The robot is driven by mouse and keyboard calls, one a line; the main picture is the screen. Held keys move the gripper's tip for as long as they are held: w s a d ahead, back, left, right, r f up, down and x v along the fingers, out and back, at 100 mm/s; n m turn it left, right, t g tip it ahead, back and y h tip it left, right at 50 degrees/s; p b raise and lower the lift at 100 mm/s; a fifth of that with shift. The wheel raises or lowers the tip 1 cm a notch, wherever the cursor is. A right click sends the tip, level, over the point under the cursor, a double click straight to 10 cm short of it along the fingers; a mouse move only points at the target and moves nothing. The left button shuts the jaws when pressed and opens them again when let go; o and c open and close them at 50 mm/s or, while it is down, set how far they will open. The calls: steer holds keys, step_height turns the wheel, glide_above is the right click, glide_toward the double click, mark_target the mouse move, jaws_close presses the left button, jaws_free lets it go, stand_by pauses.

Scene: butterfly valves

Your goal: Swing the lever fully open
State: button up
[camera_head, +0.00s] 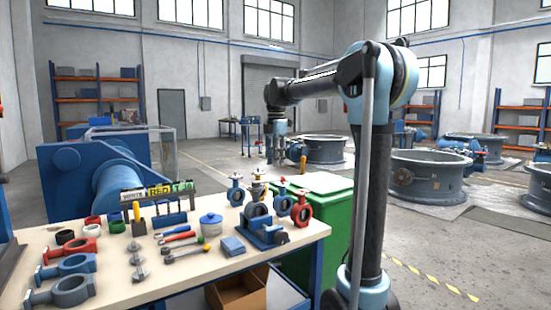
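My gripper (276,158) hangs pointing down above the back right of the workbench, with its two fingers apart and nothing seen between them. Below it, a blue valve assembly (262,228) with a ring-shaped body sits at the right end of the bench. Small butterfly valves stand behind and beside it: a blue one (236,190), a yellow-topped one (258,186), another blue one (283,203) and a red one (302,208). A small orange piece (303,161) shows just right of my gripper. I cannot tell which part is the task's lever.
Large grey valve bodies (428,176) rest on the floor at right.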

mark_target(269, 181)
steer(key=shift+f, duration=3.75)
steer(key=shift+c, duration=0.5)
jaws_close()
steer(key=shift+d, duration=0.1)
